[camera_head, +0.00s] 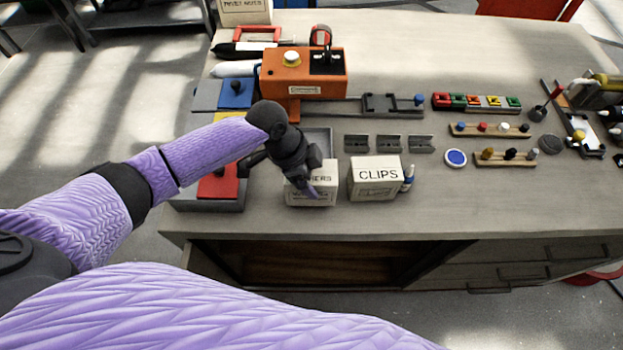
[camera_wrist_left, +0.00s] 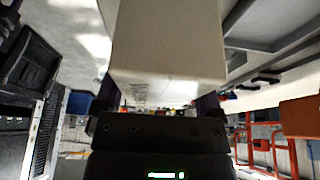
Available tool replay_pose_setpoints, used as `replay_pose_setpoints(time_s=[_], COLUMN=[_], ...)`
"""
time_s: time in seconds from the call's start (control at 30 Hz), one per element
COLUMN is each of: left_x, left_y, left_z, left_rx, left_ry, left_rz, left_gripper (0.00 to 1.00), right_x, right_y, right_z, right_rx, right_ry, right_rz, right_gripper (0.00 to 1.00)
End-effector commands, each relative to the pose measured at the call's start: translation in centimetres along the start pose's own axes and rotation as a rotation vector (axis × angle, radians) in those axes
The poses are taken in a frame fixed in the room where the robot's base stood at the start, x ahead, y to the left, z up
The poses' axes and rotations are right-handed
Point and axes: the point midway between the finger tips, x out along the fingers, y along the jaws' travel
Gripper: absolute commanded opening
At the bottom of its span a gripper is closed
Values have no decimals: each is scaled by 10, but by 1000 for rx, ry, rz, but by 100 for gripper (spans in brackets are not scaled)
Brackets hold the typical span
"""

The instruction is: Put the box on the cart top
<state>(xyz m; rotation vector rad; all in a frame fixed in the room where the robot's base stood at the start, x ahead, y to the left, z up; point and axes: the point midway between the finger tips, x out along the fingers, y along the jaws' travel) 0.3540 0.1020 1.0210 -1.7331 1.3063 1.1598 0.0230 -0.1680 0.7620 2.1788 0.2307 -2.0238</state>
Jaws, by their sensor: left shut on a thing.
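A pale box (camera_head: 327,193) with a partly covered label ending in "HERS" is at the front edge of the workbench in the head view. My left gripper (camera_head: 305,181) reaches down over it from the upper left and is shut on it, hiding part of its top and front. In the left wrist view the box (camera_wrist_left: 168,45) fills the upper middle, between the fingers. I cannot tell whether its base touches the bench. No cart top can be made out for certain. My right gripper is not in view.
A similar box marked CLIPS (camera_head: 375,179) stands close on the right, with a small bottle (camera_head: 408,178) beside it. An orange control box (camera_head: 303,75), grey clips and peg racks (camera_head: 490,130) lie farther back. The front right of the workbench (camera_head: 500,205) is clear.

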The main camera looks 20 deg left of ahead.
Motion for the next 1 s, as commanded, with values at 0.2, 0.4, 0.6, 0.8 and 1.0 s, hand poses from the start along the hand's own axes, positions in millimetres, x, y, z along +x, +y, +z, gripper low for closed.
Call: replay_pose_setpoints(time_s=[0.2, 0.4, 0.6, 0.8, 1.0], left_x=[23, 23, 24, 20, -14], left_y=[0, 0, 0, 0, 0], left_z=[9, 9, 10, 8, 8], left_rx=[1, 0, 0, 0, 2], left_ry=[1, 1, 0, 0, -2], left_rz=[-2, -2, -1, -1, -3], left_gripper=[0, 0, 100, 100, 100], right_x=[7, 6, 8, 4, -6], right_y=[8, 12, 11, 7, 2], right_z=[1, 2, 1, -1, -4], right_rx=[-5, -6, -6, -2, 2], right_ry=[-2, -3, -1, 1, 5], right_rz=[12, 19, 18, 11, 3], right_gripper=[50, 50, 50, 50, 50])
